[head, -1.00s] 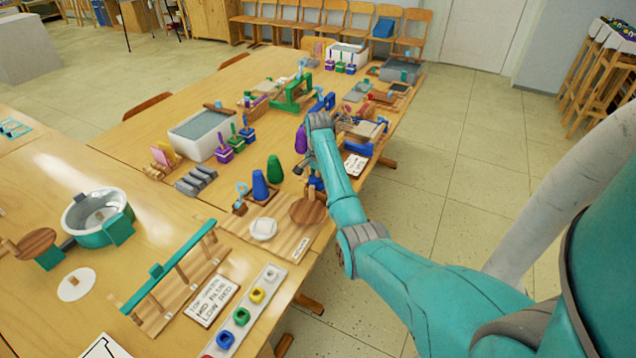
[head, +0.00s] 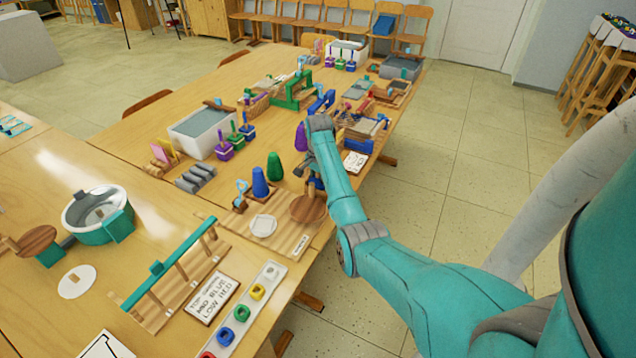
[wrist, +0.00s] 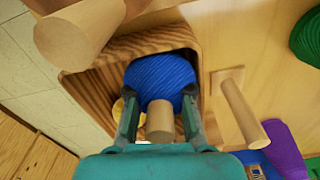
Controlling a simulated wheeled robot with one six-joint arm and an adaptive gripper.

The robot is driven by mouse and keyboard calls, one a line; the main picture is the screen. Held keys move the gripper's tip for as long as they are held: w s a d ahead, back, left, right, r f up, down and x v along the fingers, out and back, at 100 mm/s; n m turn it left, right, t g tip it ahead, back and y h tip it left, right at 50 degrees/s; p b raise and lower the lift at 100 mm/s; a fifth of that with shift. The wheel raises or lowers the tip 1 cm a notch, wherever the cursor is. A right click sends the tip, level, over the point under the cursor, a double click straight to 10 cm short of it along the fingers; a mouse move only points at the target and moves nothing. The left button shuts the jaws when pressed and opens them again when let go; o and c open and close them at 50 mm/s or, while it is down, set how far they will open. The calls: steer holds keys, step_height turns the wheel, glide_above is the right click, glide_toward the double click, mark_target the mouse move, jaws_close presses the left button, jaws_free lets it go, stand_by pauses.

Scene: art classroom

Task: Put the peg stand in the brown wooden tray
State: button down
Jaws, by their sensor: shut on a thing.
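In the wrist view, my gripper (wrist: 161,95) has its fingers on both sides of a ribbed blue yarn-like piece (wrist: 160,72). The light wooden end of a peg (wrist: 159,122) sticks up from it between the fingers. I take this to be the peg stand; its base is hidden. The brown wooden tray (wrist: 101,52), with striped grain and raised walls, lies behind and around the blue piece. I cannot tell whether the piece touches its floor. In the head view, the arm hides most of my gripper, low over the table's right edge.
A thick wooden post (wrist: 70,42) and a thin peg on a square base (wrist: 240,105) stand close to either side. A blue cone (head: 260,184), a green cone (head: 274,166) and a round wooden board (head: 308,208) are near my arm. Open floor (head: 470,170) lies right.

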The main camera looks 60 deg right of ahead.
stand_by(0.4)
steer(key=c, duration=1)
jaws_free()
steer(key=shift+r, duration=0.1)
step_height(320, 180, up, 7)
steer(key=shift+r, duration=0.15)
